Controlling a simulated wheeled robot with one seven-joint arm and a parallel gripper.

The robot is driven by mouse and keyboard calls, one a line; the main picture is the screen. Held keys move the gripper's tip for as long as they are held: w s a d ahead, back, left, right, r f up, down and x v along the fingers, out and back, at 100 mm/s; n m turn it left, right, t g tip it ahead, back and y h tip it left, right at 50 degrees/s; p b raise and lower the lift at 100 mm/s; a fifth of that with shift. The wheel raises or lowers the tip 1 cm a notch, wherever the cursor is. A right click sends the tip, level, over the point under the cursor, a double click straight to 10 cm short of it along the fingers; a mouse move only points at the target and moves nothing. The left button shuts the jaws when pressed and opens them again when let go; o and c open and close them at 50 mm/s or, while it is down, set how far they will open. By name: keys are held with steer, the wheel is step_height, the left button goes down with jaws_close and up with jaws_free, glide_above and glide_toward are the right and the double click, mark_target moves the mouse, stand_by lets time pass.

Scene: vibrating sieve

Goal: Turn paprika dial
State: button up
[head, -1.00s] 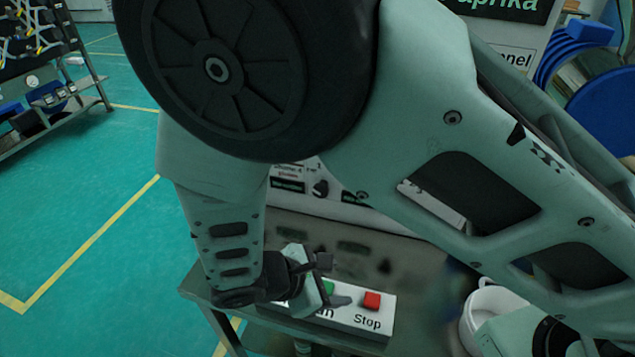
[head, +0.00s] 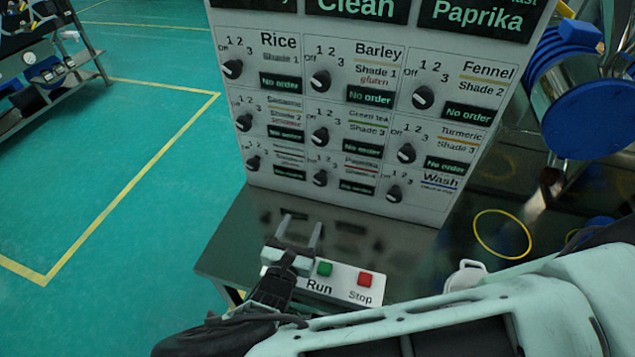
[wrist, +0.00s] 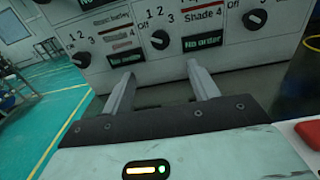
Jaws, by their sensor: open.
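The paprika dial (head: 320,178) is a black knob in the middle of the bottom row on the white panel, beside a small label reading Paprika. In the wrist view, the matching middle knob (wrist: 160,40) sits ahead of my gripper, with "Shade 4" beside it and the name cut off above. Its white mark seems to point up and left, toward Off. My gripper (head: 300,222) is open and empty, in front of and below the dial, pointing at the panel. In the wrist view, its two fingers (wrist: 160,74) are spread below the knob, apart from it.
The Rice (head: 232,69), Barley (head: 320,80) and Fennel (head: 423,97) dials and other knobs surround it. A box with a green Run button (head: 324,268) and red Stop button (head: 365,279) lies close below my gripper. A white container (head: 466,275) stands to the right.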

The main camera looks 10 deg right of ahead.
mark_target(319, 182)
steer(key=p+x, duration=0.4)
steer(key=x, duration=1)
steer(key=shift+p, duration=0.4)
steer(key=c, duration=1)
